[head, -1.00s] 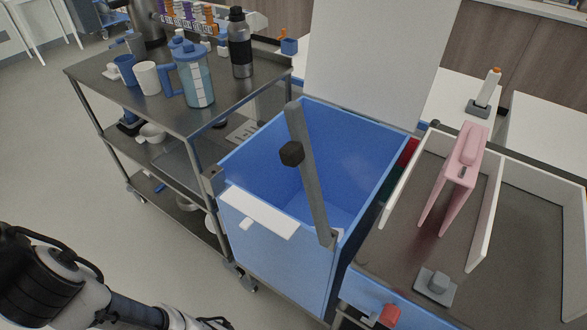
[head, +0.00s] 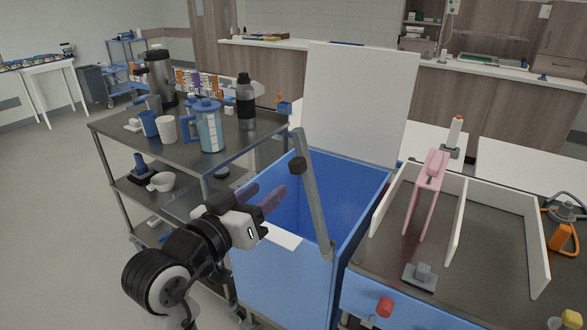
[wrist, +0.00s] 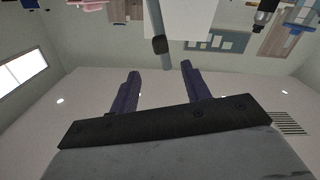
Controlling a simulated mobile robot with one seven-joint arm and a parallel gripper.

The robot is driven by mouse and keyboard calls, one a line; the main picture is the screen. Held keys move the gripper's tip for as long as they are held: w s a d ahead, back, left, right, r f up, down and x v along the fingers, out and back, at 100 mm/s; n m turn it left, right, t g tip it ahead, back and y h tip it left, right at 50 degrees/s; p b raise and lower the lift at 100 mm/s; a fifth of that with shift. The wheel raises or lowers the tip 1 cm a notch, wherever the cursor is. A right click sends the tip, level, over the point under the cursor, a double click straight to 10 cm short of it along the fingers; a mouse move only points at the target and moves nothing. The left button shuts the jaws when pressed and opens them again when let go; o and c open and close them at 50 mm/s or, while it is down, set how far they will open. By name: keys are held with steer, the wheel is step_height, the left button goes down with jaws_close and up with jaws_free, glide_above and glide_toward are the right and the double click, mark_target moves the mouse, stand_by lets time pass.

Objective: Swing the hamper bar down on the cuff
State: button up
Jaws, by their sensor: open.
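The blue hamper (head: 290,290) stands open in the middle of the head view, its white lid (head: 355,105) raised at the back. The grey bar (head: 313,205) slants up from the hamper's front right corner, with a black knob (head: 297,165) near its upper end. My gripper (head: 266,194) is open and empty, left of the bar and over the hamper's front left edge. In the wrist view the bar (wrist: 154,15) and its knob (wrist: 160,45) show beyond my open fingers (wrist: 160,72). The cuff is not clearly seen; my gripper covers the front left corner.
A steel trolley (head: 260,140) with a jug (head: 209,130), mugs and flasks stands close on the left. On the right is a counter (head: 395,255) with white dividers and a pink object (head: 430,180). Open floor lies at the far left.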

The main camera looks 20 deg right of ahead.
mark_target(302, 161)
steer(key=p+x, duration=0.3)
steer(key=x, duration=1)
steer(key=shift+w+d, duration=0.25)
steer(key=shift+w, duration=0.05)
jaws_close()
